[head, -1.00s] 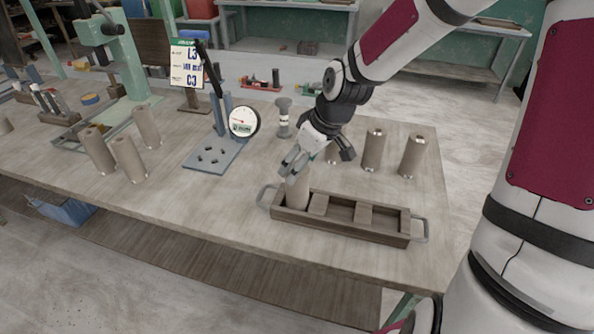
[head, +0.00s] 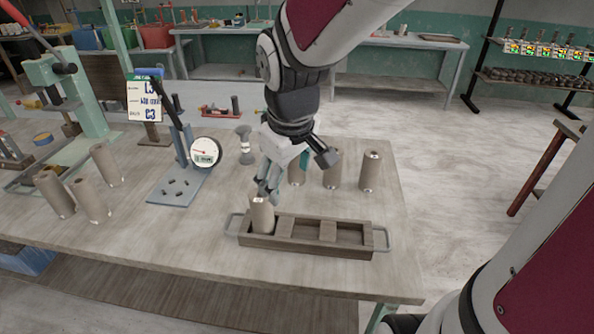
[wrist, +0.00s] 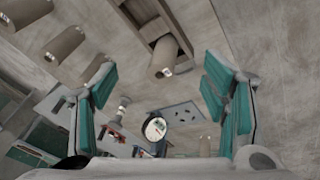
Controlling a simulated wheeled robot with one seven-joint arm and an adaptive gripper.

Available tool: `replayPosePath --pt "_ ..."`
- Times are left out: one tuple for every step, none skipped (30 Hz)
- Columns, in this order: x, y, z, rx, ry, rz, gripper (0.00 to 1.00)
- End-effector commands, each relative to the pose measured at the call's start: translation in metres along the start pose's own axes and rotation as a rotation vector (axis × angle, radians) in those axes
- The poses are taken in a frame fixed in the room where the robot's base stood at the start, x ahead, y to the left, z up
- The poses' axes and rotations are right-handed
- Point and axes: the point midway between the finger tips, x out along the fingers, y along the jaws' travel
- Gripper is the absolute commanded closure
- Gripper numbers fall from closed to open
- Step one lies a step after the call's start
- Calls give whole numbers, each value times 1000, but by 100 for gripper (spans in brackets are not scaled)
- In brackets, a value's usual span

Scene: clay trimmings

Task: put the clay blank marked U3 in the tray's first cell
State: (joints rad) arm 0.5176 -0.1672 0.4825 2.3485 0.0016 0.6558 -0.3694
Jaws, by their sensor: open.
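The wooden tray (head: 310,249) lies near the table's front edge, its long side across the head view, with a metal handle at each end. One grey-brown clay blank (head: 261,216) stands upright in its left end cell; the other cells look empty. This blank also shows in the wrist view (wrist: 163,55), its small mark too small to read. My gripper (head: 270,182) is open and empty, just behind and above that blank. In the wrist view its teal-padded fingers (wrist: 162,92) are wide apart, with the blank beyond them, clear of both pads.
Three blanks, one partly hidden by my gripper, stand behind the tray, including one at the right (head: 369,172). Three more (head: 91,202) stand at the left. A dial gauge stand (head: 205,152), a sign (head: 146,99) and a green press (head: 75,95) stand farther back. Table right of the tray is clear.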

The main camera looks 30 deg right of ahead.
Motion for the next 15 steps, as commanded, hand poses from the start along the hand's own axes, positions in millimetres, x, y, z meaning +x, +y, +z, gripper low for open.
replayPosePath --pt "-15 -4 7 19 12 22 32" --pt "-22 -6 11 36 17 31 32" --pt "-32 -8 18 61 24 41 32" --pt "-39 -10 23 79 33 47 32" --pt "-46 -12 28 98 40 51 32" --pt "-55 -15 35 124 52 54 32" --pt "-62 -17 41 144 62 54 32" --pt "-68 -19 46 163 73 53 32" --pt "-76 -22 54 189 86 48 32" --pt "-82 -24 59 208 98 44 32" --pt "-86 -27 65 226 108 37 32" --pt "-92 -29 72 250 122 27 32" --pt "-96 -31 77 265 130 18 32" --pt "-99 -33 82 280 139 9 32" --pt "-103 -35 87 298 149 -3 32"
